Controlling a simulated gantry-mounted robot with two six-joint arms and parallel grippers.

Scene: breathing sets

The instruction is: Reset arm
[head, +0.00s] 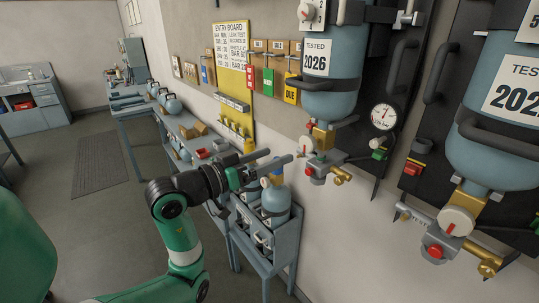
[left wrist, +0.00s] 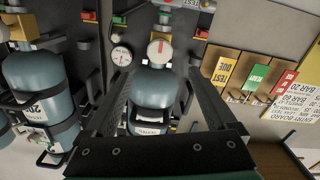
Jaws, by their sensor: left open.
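My left gripper (head: 280,157) reaches in from the lower left in the head view. Its fingers are apart, with nothing between them, in front of the wall above a blue-grey cylinder (head: 275,197) in a low rack. In the left wrist view its two dark fingers frame a blue cylinder (left wrist: 152,88) with a white knob (left wrist: 160,51), which stands beyond them. My right gripper is in neither view.
Large cylinders tagged TESTED 2026 (head: 330,85) hang on dark wall panels at the right, with a gauge (head: 383,116) and brass valves. A yellow entry board (head: 233,70) is behind. A bench (head: 180,125) runs along the wall. Open floor lies left.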

